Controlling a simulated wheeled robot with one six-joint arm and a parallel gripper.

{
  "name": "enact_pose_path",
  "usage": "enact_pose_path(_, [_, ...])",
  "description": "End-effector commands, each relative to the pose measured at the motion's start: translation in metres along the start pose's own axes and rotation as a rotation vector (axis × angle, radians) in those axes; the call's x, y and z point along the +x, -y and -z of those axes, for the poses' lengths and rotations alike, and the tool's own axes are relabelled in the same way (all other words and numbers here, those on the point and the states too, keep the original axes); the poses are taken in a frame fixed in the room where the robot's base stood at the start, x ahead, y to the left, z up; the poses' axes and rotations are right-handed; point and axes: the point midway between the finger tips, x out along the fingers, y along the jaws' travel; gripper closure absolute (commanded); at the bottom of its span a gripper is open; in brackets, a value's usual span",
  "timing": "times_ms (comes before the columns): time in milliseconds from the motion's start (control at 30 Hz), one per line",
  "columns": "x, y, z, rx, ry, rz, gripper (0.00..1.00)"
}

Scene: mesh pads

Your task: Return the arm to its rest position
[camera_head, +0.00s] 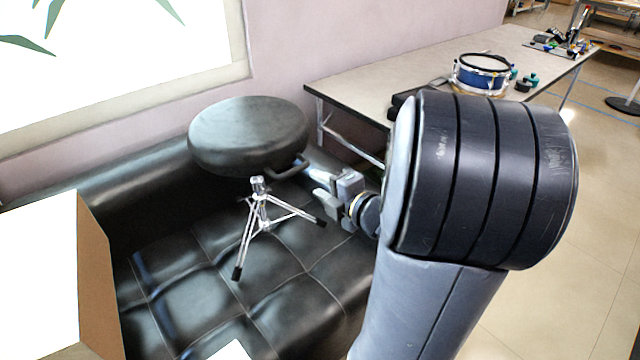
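My arm (430,300) rises from the bottom right, and its large dark-banded joint fills much of the right side. My gripper (315,182) extends left from behind that joint, over the black tufted seat. Its pale fingers point left, close to the right side of a round black stool seat (245,130). A dark curved bar (290,170) shows between the stool and the fingertips. I cannot tell whether they touch, or whether the fingers are open or shut.
The stool's chrome tripod (262,210) stands on the black tufted seat (200,265). A cardboard box (97,270) is at the left. A long table (400,65) with a blue drum (481,75) stands behind my arm. Tiled floor (600,200) is open at the right.

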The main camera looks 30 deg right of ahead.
Motion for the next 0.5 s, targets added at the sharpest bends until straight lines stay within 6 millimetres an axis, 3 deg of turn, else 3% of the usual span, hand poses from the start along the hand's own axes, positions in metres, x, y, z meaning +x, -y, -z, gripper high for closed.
enact_pose_path(267, [0.006, 0.000, 0.000, -0.002, -0.003, 0.000, 0.67])
enact_pose_path(500, [0.039, 0.001, 0.001, -0.001, -0.005, 0.000, 0.67])
